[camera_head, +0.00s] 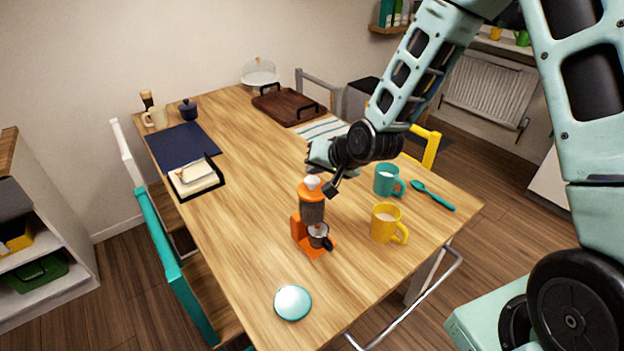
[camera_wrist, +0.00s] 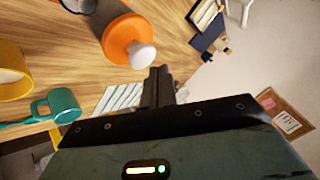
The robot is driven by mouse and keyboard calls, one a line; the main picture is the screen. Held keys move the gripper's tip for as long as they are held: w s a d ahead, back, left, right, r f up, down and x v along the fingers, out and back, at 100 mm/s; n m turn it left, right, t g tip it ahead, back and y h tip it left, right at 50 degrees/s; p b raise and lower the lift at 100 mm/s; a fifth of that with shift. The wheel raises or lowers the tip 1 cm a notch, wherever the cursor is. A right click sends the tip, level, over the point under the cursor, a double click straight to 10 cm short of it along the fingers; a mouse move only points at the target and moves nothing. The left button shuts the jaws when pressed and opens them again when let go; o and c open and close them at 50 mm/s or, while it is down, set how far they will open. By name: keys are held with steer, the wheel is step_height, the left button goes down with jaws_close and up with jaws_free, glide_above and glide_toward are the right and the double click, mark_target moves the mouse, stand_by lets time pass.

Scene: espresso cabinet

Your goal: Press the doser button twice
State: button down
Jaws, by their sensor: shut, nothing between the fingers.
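The orange doser (camera_head: 301,228) stands upright on the wooden table, with a dark cylinder and a white button (camera_head: 313,182) on top. A small dark-handled cup (camera_head: 319,236) sits at its base. In the wrist view the doser's orange top (camera_wrist: 122,35) and white button (camera_wrist: 142,56) are just beyond my fingertips. My gripper (camera_head: 331,190) is shut and empty, pointing down right beside the button. It also shows in the wrist view (camera_wrist: 159,72). I cannot tell whether the fingers touch the button.
A yellow mug (camera_head: 384,224), a teal mug (camera_head: 386,181) and a teal spoon (camera_head: 433,196) are to the right of the doser. A round teal-rimmed disc (camera_head: 293,302) lies in front. A dark tray (camera_head: 288,105) is at the back.

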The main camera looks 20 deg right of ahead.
mark_target(315, 182)
steer(key=shift+f, duration=0.1)
steer(key=shift+f+b, duration=0.35)
steer(key=shift+b, duration=0.05)
steer(key=shift+f+b, duration=0.75)
steer(key=shift+f, duration=0.15)
stand_by(0.9)
steer(key=shift+r, duration=0.1)
steer(key=shift+r+p, duration=1)
steer(key=shift+r, duration=0.25)
step_height(315, 182, up, 5)
steer(key=p, duration=0.4)
stand_by(2.5)
